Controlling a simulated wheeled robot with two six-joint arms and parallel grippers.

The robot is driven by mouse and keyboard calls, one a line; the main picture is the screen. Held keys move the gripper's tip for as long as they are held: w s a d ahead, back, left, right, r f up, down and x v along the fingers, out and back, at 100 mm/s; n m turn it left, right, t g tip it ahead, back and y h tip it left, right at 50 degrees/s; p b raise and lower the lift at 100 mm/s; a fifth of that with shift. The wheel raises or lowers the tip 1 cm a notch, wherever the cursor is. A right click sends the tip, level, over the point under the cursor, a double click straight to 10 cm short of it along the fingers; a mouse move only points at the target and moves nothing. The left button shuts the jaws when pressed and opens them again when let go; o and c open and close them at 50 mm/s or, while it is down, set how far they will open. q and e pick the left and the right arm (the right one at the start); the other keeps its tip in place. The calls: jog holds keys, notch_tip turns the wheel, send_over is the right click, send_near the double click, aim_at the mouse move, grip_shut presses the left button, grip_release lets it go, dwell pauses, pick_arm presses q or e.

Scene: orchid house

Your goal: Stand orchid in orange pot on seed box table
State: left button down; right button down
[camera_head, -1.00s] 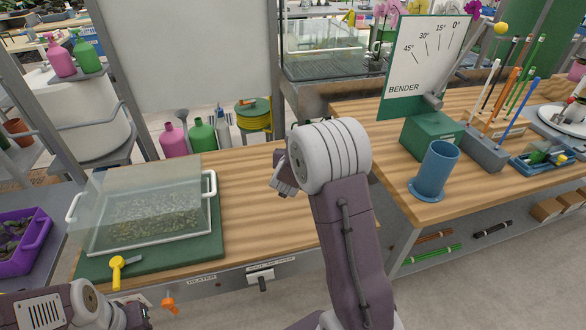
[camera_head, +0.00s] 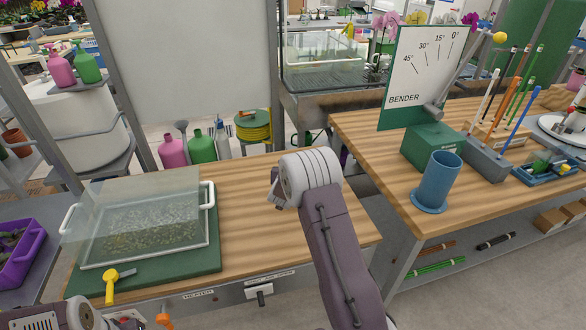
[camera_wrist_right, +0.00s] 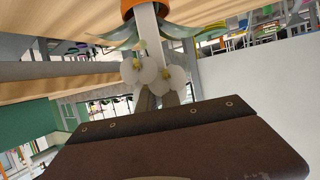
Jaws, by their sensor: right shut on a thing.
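In the right wrist view the orange pot (camera_wrist_right: 128,9) shows at the top edge, partly cut off, with green leaves (camera_wrist_right: 118,37) and white flowers (camera_wrist_right: 140,71). A pale upright stem or stake runs from the pot towards my right gripper (camera_wrist_right: 165,99), which is shut on the orchid. In the head view my right wrist hides that gripper and the orchid. The seed box table (camera_head: 262,207) has a wooden top. The clear-covered seed box (camera_head: 140,224) stands on its left part. My left gripper (camera_head: 128,323) is at the bottom left edge, mostly cut off.
The table's right part looks bare around my arm. The bender bench (camera_head: 372,150) stands right, with a blue cup (camera_head: 437,180). Bottles (camera_head: 201,146) stand behind the table.

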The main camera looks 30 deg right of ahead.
jog(key=shift+f, duration=0.15)
jog(key=c, duration=1.6)
grip_release()
jog(key=shift+o, duration=0.2)
jog(key=shift+r, duration=0.25)
jog(key=p+v, duration=0.1)
jog(key=v, duration=1.1)
jog(key=s+a+f+n+g+y, duration=0.2)
jog(key=s+a+f+n+y, duration=0.15)
jog(key=a+y, duration=0.4)
jog(key=s+a+f+n+g, duration=0.1)
jog(key=s+a+f+g, duration=0.1)
jog(key=s, duration=0.9)
jog(key=s+a+f+n+g, duration=0.1)
jog(key=s+a+g, duration=0.3)
jog(key=s, duration=0.7)
jog(key=shift+f+n+g+y, duration=0.4)
jog(key=shift+n+g, duration=0.35)
jog(key=shift+g, duration=0.15)
